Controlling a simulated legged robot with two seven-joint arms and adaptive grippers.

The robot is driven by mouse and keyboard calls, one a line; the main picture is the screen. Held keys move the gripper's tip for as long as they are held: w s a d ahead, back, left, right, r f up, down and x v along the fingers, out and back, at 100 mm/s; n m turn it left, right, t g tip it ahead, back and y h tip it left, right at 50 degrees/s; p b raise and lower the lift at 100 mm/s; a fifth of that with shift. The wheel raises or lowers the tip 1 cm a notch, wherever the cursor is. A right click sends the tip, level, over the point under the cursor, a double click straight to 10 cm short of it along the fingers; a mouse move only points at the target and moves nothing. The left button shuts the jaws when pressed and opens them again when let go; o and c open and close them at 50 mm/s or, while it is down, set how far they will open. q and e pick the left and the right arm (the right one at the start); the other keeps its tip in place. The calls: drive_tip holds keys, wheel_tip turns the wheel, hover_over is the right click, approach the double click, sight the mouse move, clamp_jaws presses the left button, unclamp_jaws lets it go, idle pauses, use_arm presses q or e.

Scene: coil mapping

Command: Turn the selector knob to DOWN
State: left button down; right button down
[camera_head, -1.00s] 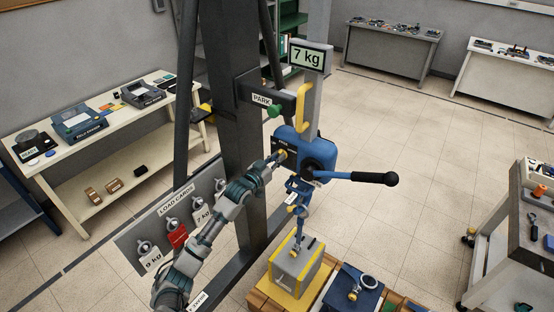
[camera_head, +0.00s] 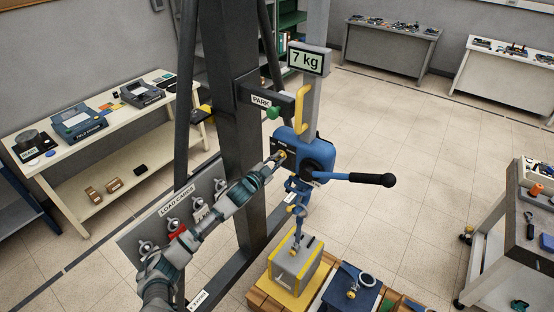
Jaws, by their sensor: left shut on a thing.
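The selector knob (camera_head: 281,154) is a small yellowish part on the left face of the blue hoist body (camera_head: 318,152). My left gripper (camera_head: 277,157) reaches in from the lower left and is shut on the knob. The knob's marking and pointing direction are too small to read. A display (camera_head: 306,60) above reads 7 kg. A black-handled lever (camera_head: 350,177) sticks out to the right of the hoist. My right gripper is not in view.
The dark column (camera_head: 238,100) stands left of the hoist, with a PARK bracket (camera_head: 258,98) and green knob. A LOAD CARDS board (camera_head: 150,222) is at lower left. A grey and yellow weight (camera_head: 294,265) hangs or rests below the hoist on a pallet. Open floor lies to the right.

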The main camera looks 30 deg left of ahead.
use_arm(q)
drive_tip(key=shift+f, duration=0.45)
drive_tip(key=c, duration=1.4)
unclamp_jaws()
drive_tip(key=shift+o, duration=1.1)
drive_tip(key=shift+a+r, duration=0.1)
drive_tip(key=shift+r, duration=0.05)
drive_tip(key=s+a, duration=0.1)
drive_tip(key=s, duration=1.1)
drive_tip(key=shift+w, duration=0.1)
